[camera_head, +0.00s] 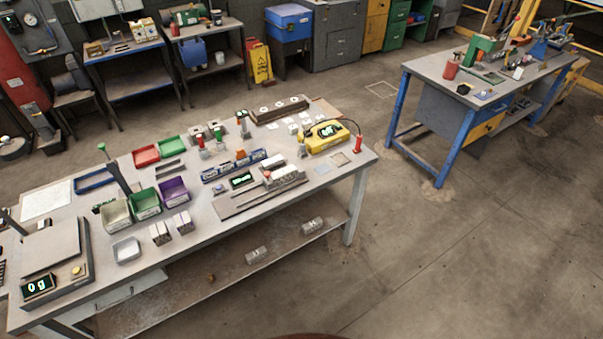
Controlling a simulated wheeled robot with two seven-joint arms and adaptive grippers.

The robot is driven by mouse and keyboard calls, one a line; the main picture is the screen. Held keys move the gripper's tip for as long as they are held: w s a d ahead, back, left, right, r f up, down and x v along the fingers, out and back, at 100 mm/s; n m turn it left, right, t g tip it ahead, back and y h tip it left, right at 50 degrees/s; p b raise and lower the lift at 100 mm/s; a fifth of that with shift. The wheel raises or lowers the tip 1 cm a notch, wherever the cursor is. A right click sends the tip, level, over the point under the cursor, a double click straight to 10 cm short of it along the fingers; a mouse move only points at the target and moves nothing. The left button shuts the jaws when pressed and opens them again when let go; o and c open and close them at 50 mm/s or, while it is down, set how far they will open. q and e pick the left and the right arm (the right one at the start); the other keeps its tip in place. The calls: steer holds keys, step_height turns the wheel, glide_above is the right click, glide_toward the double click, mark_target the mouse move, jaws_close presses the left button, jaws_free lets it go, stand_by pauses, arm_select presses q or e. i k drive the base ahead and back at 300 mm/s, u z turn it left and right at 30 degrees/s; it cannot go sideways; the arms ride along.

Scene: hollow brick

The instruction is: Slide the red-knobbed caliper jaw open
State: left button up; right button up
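What looks like the caliper (262,193) is a long grey slide at the front right of the near workbench (310,196). Pale blocks (281,172) stand on or against its right part. A small dark display with green digits (241,181) is behind its left part. Neither of my grippers is in view.
A yellow meter (325,137) and a red-topped post (358,144) stand right of the slide. Coloured bins (145,203) and a scale (55,262) reading 0 g are to the left. Another bench (430,68) is at the back right. The floor (450,260) between is clear.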

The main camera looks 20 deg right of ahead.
mark_target(269, 183)
steer(key=z, duration=0.8)
steer(key=i, duration=0.45)
